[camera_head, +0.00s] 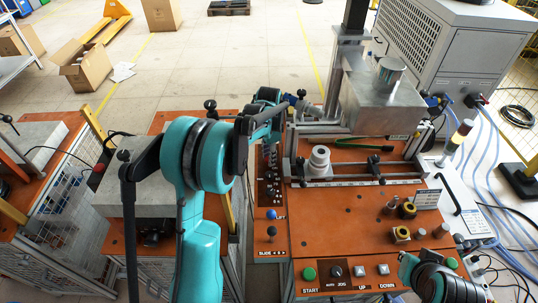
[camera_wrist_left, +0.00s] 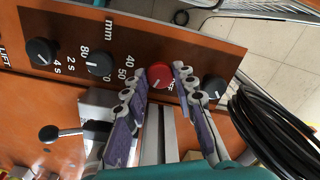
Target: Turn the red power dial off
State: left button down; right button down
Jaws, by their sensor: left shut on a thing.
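The red power dial (camera_wrist_left: 160,75) is on the brown control panel in the left wrist view, next to several black dials. My left gripper (camera_wrist_left: 161,80) has one fingertip on each side of the red dial and is shut on it. In the head view my left gripper (camera_head: 268,138) reaches down to the far end of the dial panel (camera_head: 270,190), and the red dial is hidden there.
A black dial (camera_wrist_left: 214,88) stands close beside the right finger, near coiled black cables (camera_wrist_left: 275,130). A black-knobbed lever (camera_wrist_left: 48,134) stands at lower left. In the head view the orange bench holds a metal fixture (camera_head: 385,100) and push buttons (camera_head: 383,269).

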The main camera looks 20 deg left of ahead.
pick_arm(q)
jog(key=n+p, duration=0.1)
jog(key=n, duration=1.1)
jog(key=shift+n, duration=0.3)
dwell(0.4)
jog(key=c, duration=1.2)
grip_release()
notch_tip(320, 180, up, 12)
